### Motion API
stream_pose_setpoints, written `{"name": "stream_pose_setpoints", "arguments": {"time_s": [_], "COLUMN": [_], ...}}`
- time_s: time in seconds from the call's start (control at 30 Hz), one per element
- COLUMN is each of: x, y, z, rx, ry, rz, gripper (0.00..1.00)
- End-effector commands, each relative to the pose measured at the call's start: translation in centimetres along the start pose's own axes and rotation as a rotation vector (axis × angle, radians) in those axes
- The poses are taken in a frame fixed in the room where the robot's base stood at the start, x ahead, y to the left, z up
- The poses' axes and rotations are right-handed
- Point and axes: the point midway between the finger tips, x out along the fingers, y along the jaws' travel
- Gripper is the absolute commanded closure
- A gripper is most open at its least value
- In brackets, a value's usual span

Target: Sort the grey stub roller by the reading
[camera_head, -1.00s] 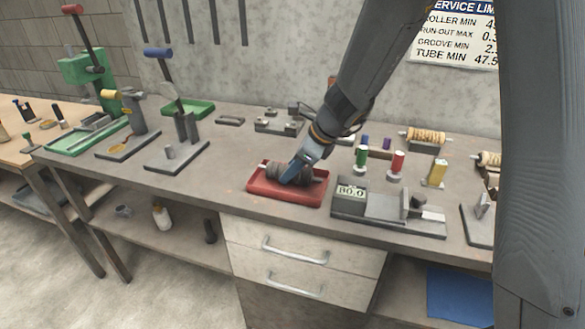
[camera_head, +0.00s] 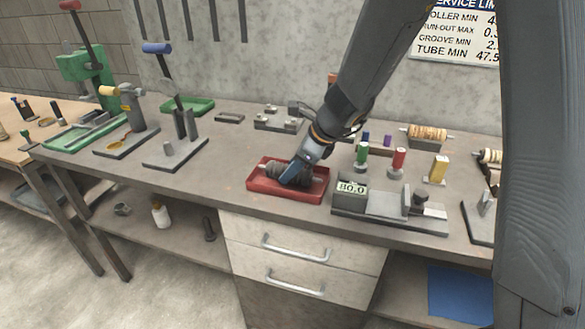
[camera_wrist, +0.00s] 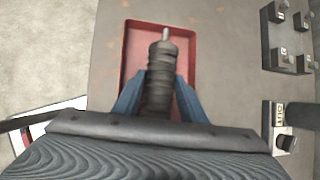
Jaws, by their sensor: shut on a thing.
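The grey stub roller (camera_wrist: 160,75) has a ribbed dark body and a pale metal shaft end. It lies in the shallow red tray (camera_head: 262,189), whose rim also shows in the wrist view (camera_wrist: 124,60). My gripper (camera_head: 290,178) reaches down into the tray. Its blue fingers (camera_wrist: 158,95) are on both sides of the roller, shut on its body. The fingers and wrist hide the near part of the roller. The gauge (camera_head: 385,205) to the right of the tray shows a display that looks like 80.0.
Green (camera_head: 361,153), red (camera_head: 398,160) and yellow (camera_head: 438,168) pieces stand behind the gauge. A lever press (camera_head: 180,135) stands left of the tray. A green tray (camera_head: 190,106) lies behind it. A sign (camera_head: 455,30) with limits hangs on the wall. Bare bench lies left of the red tray.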

Motion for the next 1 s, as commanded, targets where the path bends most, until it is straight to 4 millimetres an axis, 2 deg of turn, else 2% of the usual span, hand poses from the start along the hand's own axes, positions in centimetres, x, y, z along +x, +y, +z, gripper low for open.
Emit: {"name": "stream_pose_setpoints", "arguments": {"time_s": [0.27, 0.3, 0.43, 0.77, 1.0], "x": [0.3, 0.3, 0.2, -0.1, -3.5], "y": [0.0, 0.0, 0.0, 0.0, -0.1], "z": [-0.1, -0.1, -0.1, -0.2, -0.1], "rx": [0.0, 0.0, 0.0, 0.001, 0.0], "ry": [-0.001, -0.001, -0.001, 0.0, -0.002], "rz": [-0.001, -0.001, -0.001, -0.001, -0.004], "gripper": [0.95, 0.6, 0.4, 0.4, 0.4]}}
